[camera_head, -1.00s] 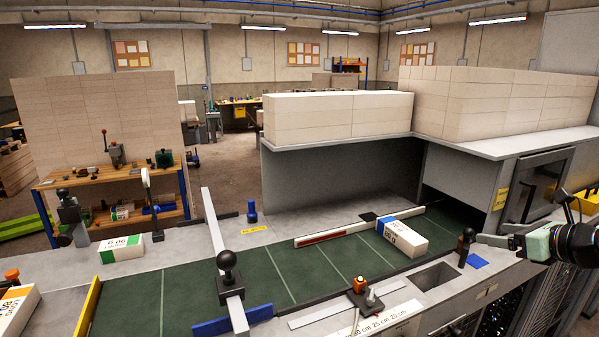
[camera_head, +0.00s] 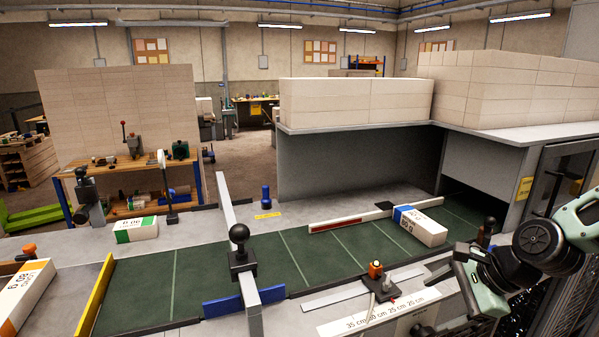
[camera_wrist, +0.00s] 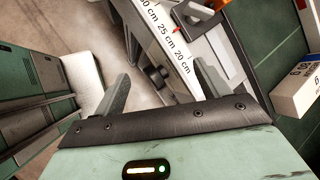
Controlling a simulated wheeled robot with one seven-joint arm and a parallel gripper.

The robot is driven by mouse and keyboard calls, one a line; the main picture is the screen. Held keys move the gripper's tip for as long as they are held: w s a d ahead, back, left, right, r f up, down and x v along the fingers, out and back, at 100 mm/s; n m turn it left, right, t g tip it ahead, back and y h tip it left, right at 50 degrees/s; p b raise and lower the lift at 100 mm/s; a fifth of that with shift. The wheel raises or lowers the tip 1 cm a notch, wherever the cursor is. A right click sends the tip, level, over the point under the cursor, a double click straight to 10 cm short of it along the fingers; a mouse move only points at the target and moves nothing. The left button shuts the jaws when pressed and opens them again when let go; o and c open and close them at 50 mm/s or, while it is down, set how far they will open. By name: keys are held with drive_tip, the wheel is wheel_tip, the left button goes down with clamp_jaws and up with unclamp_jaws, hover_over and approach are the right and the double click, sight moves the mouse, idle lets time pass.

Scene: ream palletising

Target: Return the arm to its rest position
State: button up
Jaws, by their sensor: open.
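My arm (camera_head: 545,245), pale green and black, is folded at the right edge of the head view, over the near side of the conveyor bench. In the wrist view my gripper (camera_wrist: 163,85) is open, with its two grey fingers apart and nothing between them. A printed centimetre scale on the bench edge lies beyond the fingers. In the head view I cannot make out the fingertips clearly. A white ream with a blue band (camera_head: 419,226) lies on the green belt (camera_head: 340,250), left of my arm and apart from it; it also shows at the right of the wrist view (camera_wrist: 298,88).
A green-banded ream (camera_head: 136,230) lies on the far-left bench, and an orange-banded ream (camera_head: 22,292) at the left edge. A grey bar with a black knob (camera_head: 239,235) crosses the belt. A post with an orange button (camera_head: 376,268) stands near my arm.

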drive_tip(key=s+a+n+g+h+b, duration=0.1)
drive_tip(key=s+a+n+b, duration=0.2)
drive_tip(key=s+n, duration=0.4)
drive_tip(key=s+a+f+n+g+h+b, duration=0.1)
drive_tip(key=s+a+n+h+b, duration=0.1)
drive_tip(key=s+a+n, duration=0.4)
drive_tip(key=s+a+f+n+g+h+b, duration=0.1)
drive_tip(key=s+a+n+b, duration=0.3)
drive_tip(key=s+n, duration=0.5)
drive_tip(key=n+g+h+b, duration=0.1)
drive_tip(key=n, duration=0.2)
drive_tip(key=shift+s+a+f, duration=0.15)
drive_tip(key=shift+s, duration=0.05)
drive_tip(key=shift+f, duration=0.1)
